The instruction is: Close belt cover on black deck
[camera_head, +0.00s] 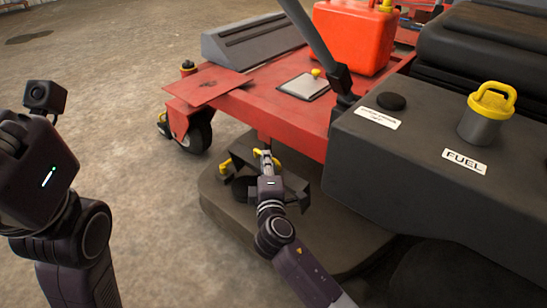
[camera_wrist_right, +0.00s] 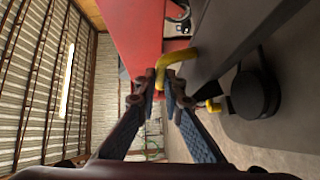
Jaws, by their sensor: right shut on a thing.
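The black deck (camera_head: 225,215) lies low beside the red mower frame. The belt cover (camera_head: 293,183) is a dark panel standing tilted up over the deck, so it looks open; my right arm hides part of it. Its yellow handle (camera_head: 276,163) is at my right gripper (camera_head: 265,155). In the right wrist view the yellow handle (camera_wrist_right: 178,58) runs down between the fingertips of the right gripper (camera_wrist_right: 167,88), which is shut on it. A round black pulley (camera_head: 242,189) sits on the deck beside the cover. My left wrist shows at the left edge; its fingers are out of view.
The red platform (camera_head: 245,105) with a red fuel can (camera_head: 353,38) is just beyond the deck. A dark fuel tank (camera_head: 430,160) with a yellow-handled cap stands right of the cover. A yellow knob (camera_head: 224,165) is near the pulley. Bare concrete floor is free at left.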

